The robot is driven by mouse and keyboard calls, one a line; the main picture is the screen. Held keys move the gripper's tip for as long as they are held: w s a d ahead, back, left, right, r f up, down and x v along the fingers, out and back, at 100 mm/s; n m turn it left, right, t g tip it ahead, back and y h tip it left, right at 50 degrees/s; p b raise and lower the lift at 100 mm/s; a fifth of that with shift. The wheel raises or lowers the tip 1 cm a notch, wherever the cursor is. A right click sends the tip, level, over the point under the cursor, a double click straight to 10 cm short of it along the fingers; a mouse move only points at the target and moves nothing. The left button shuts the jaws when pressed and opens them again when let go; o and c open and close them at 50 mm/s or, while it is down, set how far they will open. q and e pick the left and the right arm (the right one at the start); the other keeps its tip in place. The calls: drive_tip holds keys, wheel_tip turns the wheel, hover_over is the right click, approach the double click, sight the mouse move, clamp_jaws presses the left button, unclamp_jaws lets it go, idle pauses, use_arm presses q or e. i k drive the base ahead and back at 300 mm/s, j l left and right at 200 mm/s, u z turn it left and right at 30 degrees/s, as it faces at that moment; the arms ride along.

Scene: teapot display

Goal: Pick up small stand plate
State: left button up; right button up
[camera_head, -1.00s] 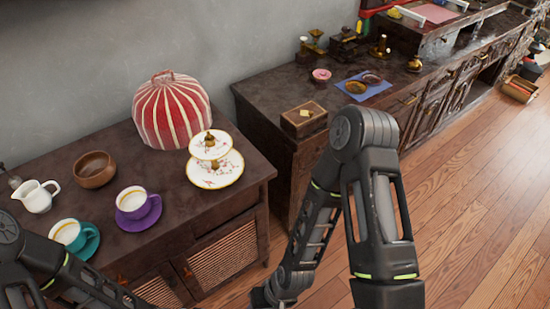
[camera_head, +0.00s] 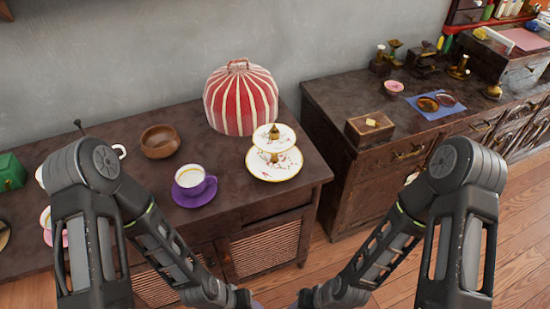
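A two-tier white stand with gold rims and a floral pattern is on the right part of the near cabinet top. Its small upper plate (camera_head: 272,138) sits above the larger lower plate (camera_head: 283,168), with a gold knob (camera_head: 274,133) on top. Both of my arms reach down in front of the cabinet, left and right. Their grippers are beyond the bottom edge of the view, so neither the fingers nor anything in them shows.
A red-and-white striped tea cosy (camera_head: 240,97) stands behind the stand. A wooden bowl (camera_head: 160,142) and a white cup (camera_head: 190,177) on a purple saucer (camera_head: 194,196) are to its left. A second cabinet with a wooden box (camera_head: 369,129) stands to the right, across a gap.

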sight(284, 139)
drive_tip(key=i+l+u, duration=0.15)
drive_tip(key=l+u, duration=0.2)
drive_tip(key=l, duration=1.15)
drive_tip(key=l+u, duration=0.35)
drive_tip(key=l, duration=1.15)
